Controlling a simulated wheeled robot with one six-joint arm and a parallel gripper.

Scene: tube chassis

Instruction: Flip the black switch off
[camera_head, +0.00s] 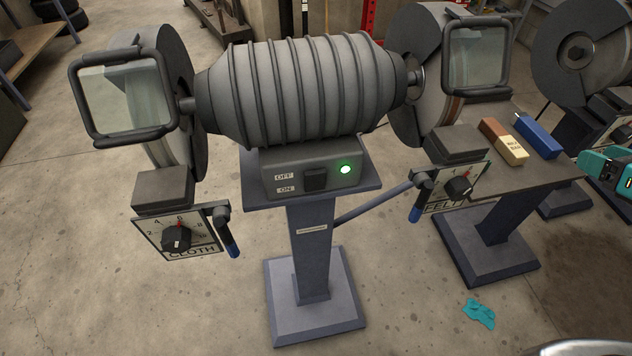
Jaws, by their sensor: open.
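The black switch (315,179) sits on the front of the grey control box (282,180) under the ribbed motor of a bench buffer. An OFF label (284,176) is at its upper left and an ON label (286,189) at its lower left. A green lamp (346,169) to the right of the switch is lit. I cannot make out which way the switch is tilted. My gripper is not seen in this view, so nothing is seen touching the switch.
Dials marked CLOTH (177,239) and FELT (460,186), with blue-ended levers, flank the box. Framed clear shields (125,98) stand above. A side table (533,173) at right holds bars; a teal tool (605,168) is beside it. Floor in front is mostly clear, with a teal rag (480,313).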

